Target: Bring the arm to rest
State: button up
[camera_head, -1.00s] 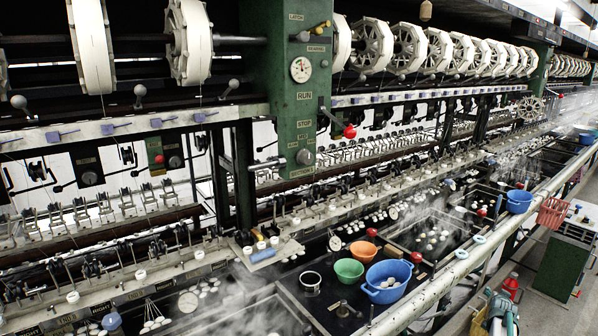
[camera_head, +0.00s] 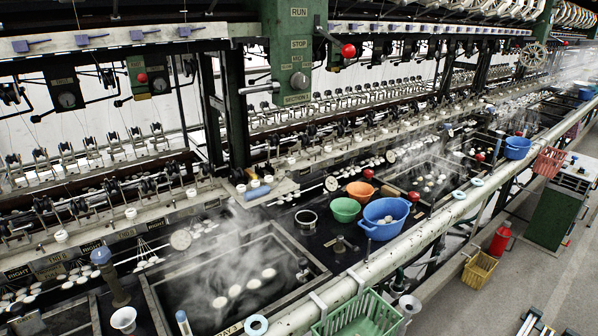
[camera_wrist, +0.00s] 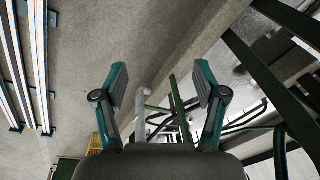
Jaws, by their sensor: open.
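My gripper (camera_wrist: 160,84) shows in the wrist view with its two teal and grey fingers spread wide apart. Nothing is between them. It is over the grey concrete floor (camera_wrist: 80,70), with pipes and frame bars beyond and to the right. My gripper does not show in the head view now.
The basin bench, with a blue basin (camera_head: 385,217), green bowl (camera_head: 346,210) and orange bowl (camera_head: 360,190), runs along a pale front rail (camera_head: 440,217). A green basket (camera_head: 357,318) is at its front. A yellow crate (camera_head: 480,269) and red extinguisher (camera_head: 501,238) stand on the floor.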

jog(key=s+a+f+n+g, duration=0.1)
jog(key=s+a+g, duration=0.1)
jog(key=s+a, duration=0.45)
jog(key=s+a+n+g, duration=0.1)
jog(key=s+a+g, duration=0.15)
jog(key=s, duration=0.75)
jog(key=s+a+r+n+g, duration=0.1)
jog(key=s+a+r+g, duration=0.1)
jog(key=s, duration=0.7)
jog(key=s+a+r+n+g+p, duration=0.1)
jog(key=s+a+r+g, duration=0.1)
jog(key=s, duration=0.7)
jog(key=shift+s+a+r+h+p, duration=0.3)
jog(key=shift+s+a+r, duration=0.1)
jog(key=shift+r, duration=0.4)
